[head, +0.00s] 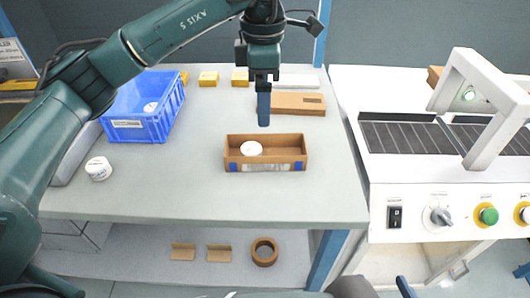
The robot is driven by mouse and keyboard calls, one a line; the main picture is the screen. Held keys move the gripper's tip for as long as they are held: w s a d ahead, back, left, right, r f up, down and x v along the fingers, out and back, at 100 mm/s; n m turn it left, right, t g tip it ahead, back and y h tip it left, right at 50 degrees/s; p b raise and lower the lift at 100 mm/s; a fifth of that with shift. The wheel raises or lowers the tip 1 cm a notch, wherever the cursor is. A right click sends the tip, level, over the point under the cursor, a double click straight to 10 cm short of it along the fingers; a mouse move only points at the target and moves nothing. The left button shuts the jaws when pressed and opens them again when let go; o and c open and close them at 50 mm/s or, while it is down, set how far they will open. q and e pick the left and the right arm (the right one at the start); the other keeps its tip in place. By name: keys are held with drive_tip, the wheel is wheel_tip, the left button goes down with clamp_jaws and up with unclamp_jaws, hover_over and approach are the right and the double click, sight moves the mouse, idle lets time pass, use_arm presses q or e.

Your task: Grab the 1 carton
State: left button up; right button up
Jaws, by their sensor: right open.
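A flat brown closed box (300,104), which looks like the carton, lies toward the back of the grey bench with a small dark mark on its top. My right gripper (264,110) points down beside the left end of this box and hides part of that end. Its fingers are seen edge-on, so the gap barely shows; it is open, and nothing shows between the fingers. I cannot tell its height above the bench or whether it touches the box. My left gripper is not clearly in view.
An open brown tray (232,161) holding a white round piece stands in front. A blue crate (140,125) and a white round part (98,168) are at left. Several yellow blocks (208,79) line the back. A white machine (410,190) stands right. Bare bench (200,195) lies in front.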

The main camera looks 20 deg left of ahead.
use_arm(q)
approach(265, 146)
drive_tip(key=s, duration=0.1)
drive_tip(key=f, duration=0.1)
drive_tip(key=s, duration=0.1)
drive_tip(key=shift+s+d+f, duration=0.25)
drive_tip(key=shift+s+d, duration=0.05)
drive_tip(key=shift+s+d+f, duration=0.1)
drive_tip(key=shift+s+f, duration=0.05)
drive_tip(key=shift+f, duration=1.25)
drive_tip(key=shift+s+d+f, duration=0.1)
drive_tip(key=shift+f, duration=1.25)
drive_tip(key=c, duration=1.1)
